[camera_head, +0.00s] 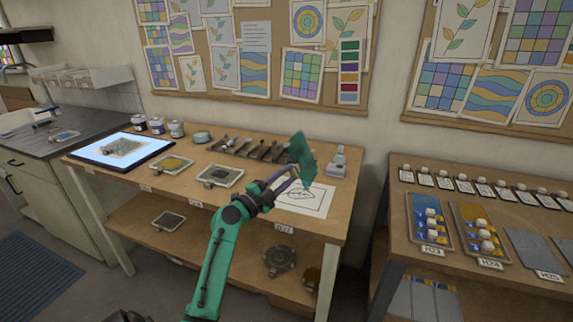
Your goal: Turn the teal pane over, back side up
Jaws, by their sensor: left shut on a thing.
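The teal pane (303,158) is a flat, roughly rectangular sheet, held up steeply tilted above the right part of the workbench. My left gripper (291,177) is shut on its lower edge, with the green arm reaching up from the bottom of the view. Beneath the pane, a white sheet with a leaf line drawing (313,201) lies on the bench. I cannot tell which face of the pane is the back. My right gripper is not in view.
A lit light pad (88,152) lies at the bench's left, near several paint jars (157,124). Two trays, one with yellow (172,164) and one dark (219,176), lie in the middle. Brushes and tools (250,148) line the back. A small bottle (339,160) stands right of the pane.

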